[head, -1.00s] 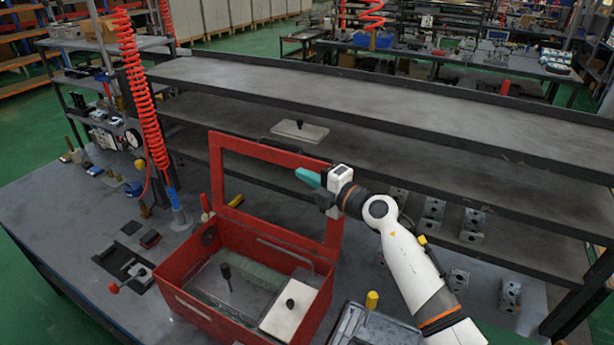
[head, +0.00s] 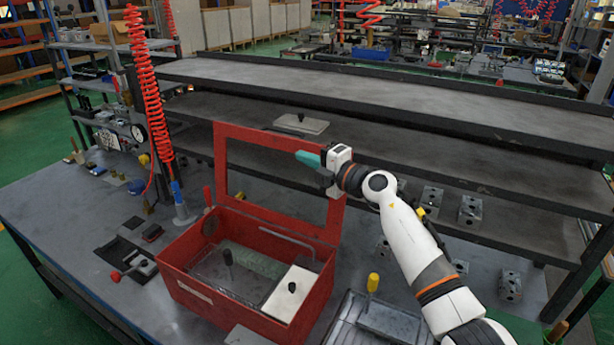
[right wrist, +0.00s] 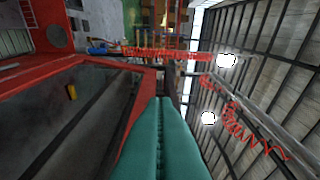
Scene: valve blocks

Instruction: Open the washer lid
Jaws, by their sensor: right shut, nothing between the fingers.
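The washer is a red open-topped box (head: 248,318) on the workbench. Its lid, a red rectangular frame (head: 222,165), stands upright at the back edge of the box. The lid frame also fills the left of the right wrist view (right wrist: 60,85). My right gripper (head: 302,157) has teal fingers pressed together and empty. It is at the upper right part of the lid, pointing left; whether it touches the frame I cannot tell. In the right wrist view the fingers (right wrist: 160,135) lie side by side beside the frame's edge. My left gripper is not in view.
Inside the box are a black knob (head: 228,258) and a white block (head: 292,293). A grey shelf (head: 400,95) runs behind the lid. Metal valve blocks (head: 470,210) stand at the right. A red coiled hose (head: 150,90) hangs at the left.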

